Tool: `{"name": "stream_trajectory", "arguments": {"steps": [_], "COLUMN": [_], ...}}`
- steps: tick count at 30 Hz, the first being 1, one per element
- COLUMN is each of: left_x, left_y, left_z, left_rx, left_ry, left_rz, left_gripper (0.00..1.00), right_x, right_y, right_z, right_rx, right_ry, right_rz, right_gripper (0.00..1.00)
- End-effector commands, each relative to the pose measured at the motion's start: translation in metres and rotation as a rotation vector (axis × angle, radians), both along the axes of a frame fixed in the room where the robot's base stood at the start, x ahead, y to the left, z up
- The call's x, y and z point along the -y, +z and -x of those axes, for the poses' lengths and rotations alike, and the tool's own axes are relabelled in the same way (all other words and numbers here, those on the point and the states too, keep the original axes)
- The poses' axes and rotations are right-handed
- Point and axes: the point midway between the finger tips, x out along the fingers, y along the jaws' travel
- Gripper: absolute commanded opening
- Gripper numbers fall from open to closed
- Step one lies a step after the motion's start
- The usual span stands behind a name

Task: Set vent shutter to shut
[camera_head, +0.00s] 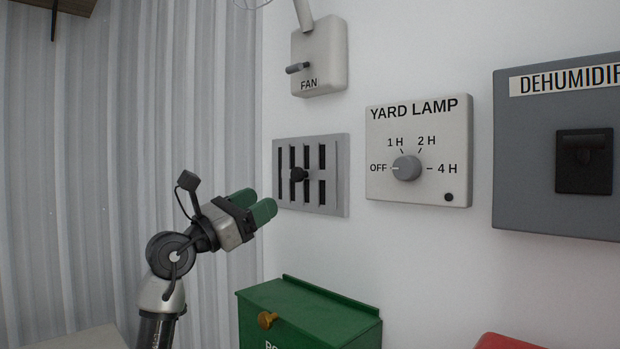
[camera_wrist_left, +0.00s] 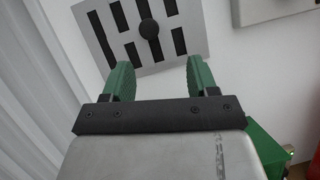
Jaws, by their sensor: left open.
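The vent shutter (camera_head: 332,183) is a grey slotted plate on the white wall, with a round black knob (camera_head: 299,174) near its middle. Dark openings show between its bars. In the left wrist view the vent plate (camera_wrist_left: 195,42) and its black knob (camera_wrist_left: 149,28) are ahead of the fingers. My left gripper (camera_head: 257,204) has green fingers, which are open and empty, in front of the plate's lower left part. In the left wrist view the two fingers (camera_wrist_left: 160,80) stand apart with the knob beyond them, and nothing is between them. My right gripper is not in view.
A fan switch (camera_head: 320,60) is above the vent. A yard lamp dial (camera_head: 420,145) and a grey dehumidifier box (camera_head: 530,180) are to the right. A green box (camera_head: 325,310) with a brass knob sits below. Corrugated wall (camera_head: 130,120) is at the left.

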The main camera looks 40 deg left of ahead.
Motion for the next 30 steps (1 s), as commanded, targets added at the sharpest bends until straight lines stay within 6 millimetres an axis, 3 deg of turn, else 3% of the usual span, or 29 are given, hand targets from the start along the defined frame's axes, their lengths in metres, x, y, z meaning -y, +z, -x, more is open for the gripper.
{"name": "stream_trajectory", "arguments": {"steps": [5,12,21,30], "left_x": [-0.014,-0.007,0.002,0.005], "left_y": [0.010,0.028,0.044,0.046], "left_z": [0.002,-0.034,-0.081,-0.094], "left_rx": [-0.028,-0.028,-0.028,-0.028], "left_ry": [0.060,0.056,0.056,0.057], "left_rz": [-0.032,-0.028,-0.028,-0.032], "left_gripper": [0.59,0.59,0.59,0.59], "right_x": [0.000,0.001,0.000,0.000], "right_y": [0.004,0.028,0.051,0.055], "right_z": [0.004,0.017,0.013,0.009], "right_rx": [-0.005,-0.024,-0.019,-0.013], "right_ry": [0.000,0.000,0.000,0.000], "right_rz": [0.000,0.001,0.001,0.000], "right_gripper": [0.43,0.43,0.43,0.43]}}
